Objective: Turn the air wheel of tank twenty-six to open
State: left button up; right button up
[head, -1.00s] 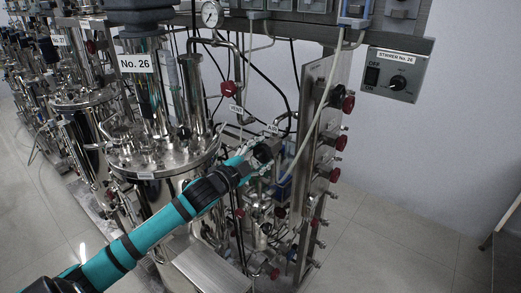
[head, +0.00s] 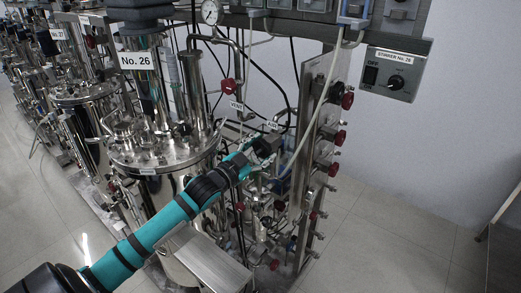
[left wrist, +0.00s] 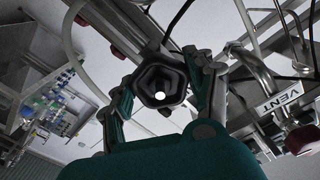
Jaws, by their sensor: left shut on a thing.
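The steel tank marked No. 26 (head: 165,155) stands left of centre in the head view. The AIR label (head: 273,125) is on the piping to its right. My left gripper (head: 262,154) is just below that label, at the end of my teal arm. In the left wrist view its fingers (left wrist: 163,88) are closed around a dark, five-sided wheel (left wrist: 160,73) with a bright spot at its middle. In the head view the gripper partly hides this wheel. I cannot read how far the wheel is turned. My right gripper is not in view.
The VENT label (head: 236,106) and a red knob (head: 228,86) are close by on the left. Several red knobs line the upright panel (head: 312,130) on the right. Hoses and cables hang around the gripper. The floor (head: 400,220) at right is clear.

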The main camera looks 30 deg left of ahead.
pick_arm(q)
jog(key=shift+f, duration=0.2)
jog(key=o, duration=1.2)
jog(key=shift+r, duration=0.15)
jog(key=shift+c, duration=0.2)
jog(key=shift+s, duration=0.15)
jog(key=s+a, duration=0.1)
jog(key=s, duration=1)
jog(key=shift+s, duration=0.35)
